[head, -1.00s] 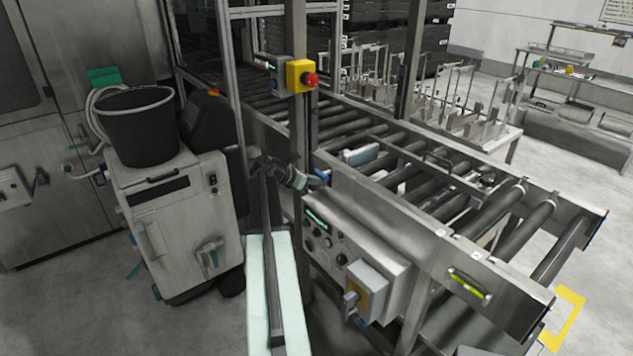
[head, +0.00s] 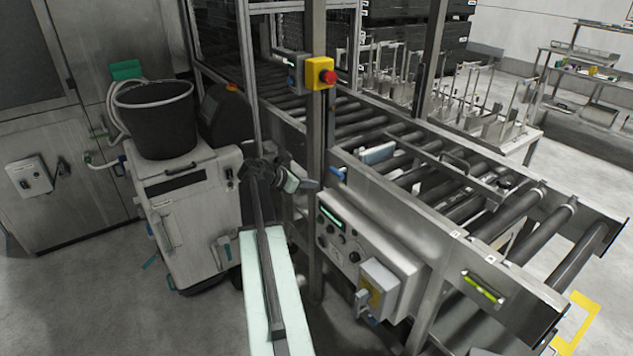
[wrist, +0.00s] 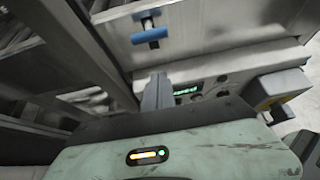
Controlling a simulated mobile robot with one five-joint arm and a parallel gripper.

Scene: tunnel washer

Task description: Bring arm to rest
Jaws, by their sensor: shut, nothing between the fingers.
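My gripper (head: 308,184) is at the end of my arm, just left of the conveyor's front post in the head view. Its fingers are shut and empty. They also show at the centre of the wrist view (wrist: 157,93), pointing toward the control panel (wrist: 190,92) with its green display. A blue handle (wrist: 150,35) on the steel side plate stands beyond the fingertips, clear of them. The same blue handle (head: 338,174) is right of my gripper in the head view, with a gap between.
The roller conveyor (head: 505,210) fills the right side. A steel post (head: 316,140) carries a red emergency button (head: 327,77). A grey cart (head: 195,215) with a black bucket (head: 155,118) stands at left. Open floor (head: 90,300) lies at lower left.

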